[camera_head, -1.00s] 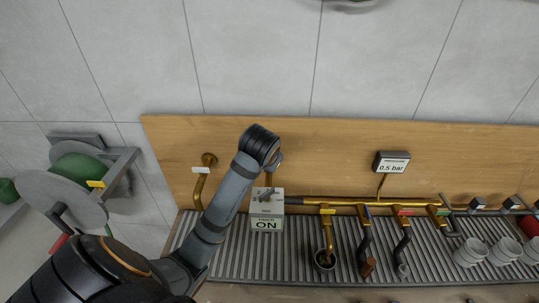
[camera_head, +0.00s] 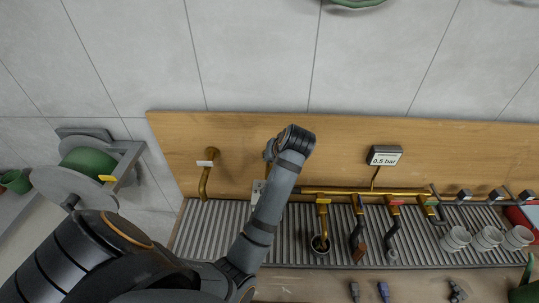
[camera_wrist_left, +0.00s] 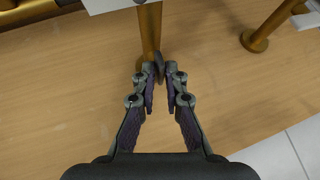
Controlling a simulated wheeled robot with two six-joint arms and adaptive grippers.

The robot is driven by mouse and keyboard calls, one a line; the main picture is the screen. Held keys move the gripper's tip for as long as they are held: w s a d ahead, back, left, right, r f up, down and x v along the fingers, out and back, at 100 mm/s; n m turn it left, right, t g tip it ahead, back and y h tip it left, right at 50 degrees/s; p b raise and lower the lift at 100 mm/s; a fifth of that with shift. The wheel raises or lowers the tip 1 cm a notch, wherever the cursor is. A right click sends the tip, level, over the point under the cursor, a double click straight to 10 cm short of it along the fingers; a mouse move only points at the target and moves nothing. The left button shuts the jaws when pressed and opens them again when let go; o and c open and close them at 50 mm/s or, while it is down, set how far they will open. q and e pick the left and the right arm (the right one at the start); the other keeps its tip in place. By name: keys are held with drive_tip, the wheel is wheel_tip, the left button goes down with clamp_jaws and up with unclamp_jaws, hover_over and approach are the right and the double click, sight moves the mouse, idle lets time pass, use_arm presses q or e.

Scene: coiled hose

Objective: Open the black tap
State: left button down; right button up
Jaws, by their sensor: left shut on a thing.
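A small dark lever (camera_wrist_left: 158,66) shows beside an upright brass pipe (camera_wrist_left: 149,30) in the left wrist view; it appears to be the black tap's handle. My left gripper (camera_wrist_left: 159,80) is shut on it, with the dark fingertips close together around it. In the head view my left arm reaches in from the lower left, and its wrist (camera_head: 297,140) is in front of the wooden backboard. A brass pipe end (camera_head: 268,150) shows just left of the wrist. The gripper's fingers are hidden there. My right gripper is not in view.
The wooden backboard (camera_head: 445,145) carries a brass manifold (camera_head: 345,192) with several colour-tagged taps over a slatted drain. A gauge sign (camera_head: 384,156) reads 0.5 bar. White cups (camera_head: 455,238) stand at right. A green hose reel (camera_head: 85,163) is at left.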

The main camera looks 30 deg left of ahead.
use_arm(q)
drive_tip(key=c, duration=1.7)
unclamp_jaws()
drive_tip(key=shift+w, duration=0.1)
drive_tip(key=shift+o, duration=0.2)
wheel_tip(320, 180, up, 3)
drive_tip(key=p, duration=0.3)
drive_tip(key=shift+r, duration=0.1)
drive_tip(key=shift+r+p, duration=0.85)
drive_tip(key=shift+r, duration=1)
